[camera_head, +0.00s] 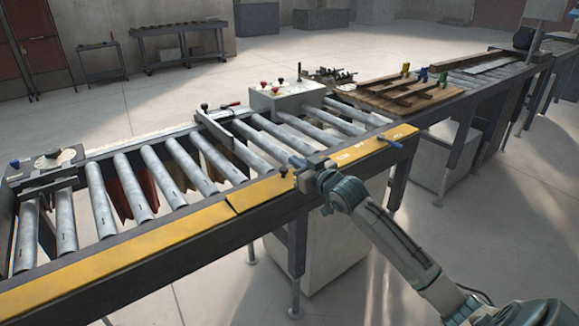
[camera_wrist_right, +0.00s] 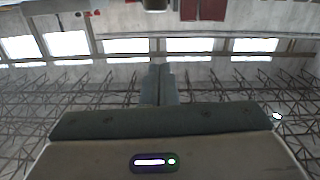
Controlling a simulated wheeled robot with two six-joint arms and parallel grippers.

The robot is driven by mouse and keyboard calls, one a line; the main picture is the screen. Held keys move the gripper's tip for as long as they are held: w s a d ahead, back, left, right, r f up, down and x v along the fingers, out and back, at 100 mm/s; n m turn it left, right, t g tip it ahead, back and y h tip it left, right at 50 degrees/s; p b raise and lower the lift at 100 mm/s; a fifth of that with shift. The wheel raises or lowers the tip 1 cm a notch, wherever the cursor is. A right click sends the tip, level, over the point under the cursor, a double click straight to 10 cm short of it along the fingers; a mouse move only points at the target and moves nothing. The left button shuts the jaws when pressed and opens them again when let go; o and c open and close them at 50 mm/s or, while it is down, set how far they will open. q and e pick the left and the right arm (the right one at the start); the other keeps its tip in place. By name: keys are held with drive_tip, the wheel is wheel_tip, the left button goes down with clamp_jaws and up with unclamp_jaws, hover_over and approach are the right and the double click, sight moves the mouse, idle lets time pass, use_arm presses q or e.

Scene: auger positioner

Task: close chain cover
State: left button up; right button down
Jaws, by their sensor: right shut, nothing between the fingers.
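The yellow chain cover runs along the near side of the roller conveyor. A small step shows at the seam. My right gripper (camera_head: 300,170) is at the right section, over its top; whether it touches cannot be told, and the arm hides part of the cover. In the right wrist view the fingers (camera_wrist_right: 160,84) are together and empty, with no cover visible. My left gripper is not in view.
Metal rollers (camera_head: 145,180) lie behind the cover. A grey control box (camera_head: 285,98) stands at the conveyor's far side. Wooden pieces (camera_head: 405,95) lie farther right. The floor in front is clear.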

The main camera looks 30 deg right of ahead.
sight(289, 184)
drive_tip(key=w, duration=0.3)
drive_tip(key=shift+w+a+p, duration=0.15)
drive_tip(key=shift+w+p, duration=0.05)
drive_tip(key=shift+p, duration=0.2)
drive_tip(key=f, duration=0.2)
drive_tip(key=shift+w+f, duration=0.2)
drive_tip(key=shift+f, duration=0.2)
drive_tip(key=shift+f+p, duration=0.35)
drive_tip(key=shift+f, duration=0.3)
